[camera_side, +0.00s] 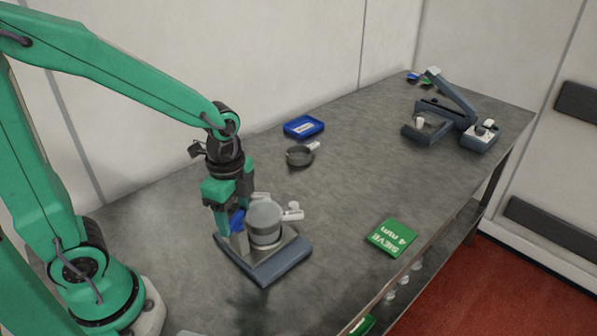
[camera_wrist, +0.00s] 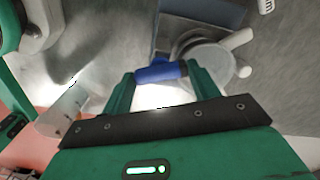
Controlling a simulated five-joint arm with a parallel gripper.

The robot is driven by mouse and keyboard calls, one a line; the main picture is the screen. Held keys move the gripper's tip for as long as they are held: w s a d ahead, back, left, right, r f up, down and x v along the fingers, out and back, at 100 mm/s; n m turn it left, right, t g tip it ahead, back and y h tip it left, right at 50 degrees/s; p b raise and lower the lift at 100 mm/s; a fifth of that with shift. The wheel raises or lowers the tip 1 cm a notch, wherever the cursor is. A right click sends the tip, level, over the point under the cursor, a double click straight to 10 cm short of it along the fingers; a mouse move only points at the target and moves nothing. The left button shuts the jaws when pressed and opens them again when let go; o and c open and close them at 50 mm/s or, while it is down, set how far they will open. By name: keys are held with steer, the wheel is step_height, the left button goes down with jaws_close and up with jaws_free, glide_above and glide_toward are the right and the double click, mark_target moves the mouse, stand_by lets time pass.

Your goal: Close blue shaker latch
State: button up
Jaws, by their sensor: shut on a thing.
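The shaker (camera_side: 265,226) is a grey round drum on a dark base plate (camera_side: 268,269), at the lower middle of the side view. It also shows at the upper right of the wrist view (camera_wrist: 210,60). The blue latch (camera_side: 237,221) is on the shaker's left side, partly hidden by my gripper. In the wrist view the blue latch (camera_wrist: 158,73) lies across between my green fingers. My gripper (camera_wrist: 160,80) is shut on the blue latch, one finger at each end. Whether the latch is fully down cannot be told.
A blue tray (camera_side: 304,127) and a small dark pan (camera_side: 300,156) lie behind the shaker. A green sieve card (camera_side: 391,238) lies to the right. A grey device with an arm (camera_side: 455,115) stands at the far right. The bench between them is clear.

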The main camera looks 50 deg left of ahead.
steer(key=shift+m, duration=2.2)
steer(key=o, duration=1.1)
steer(key=shift+r, duration=0.15)
steer(key=shift+r, duration=2.35)
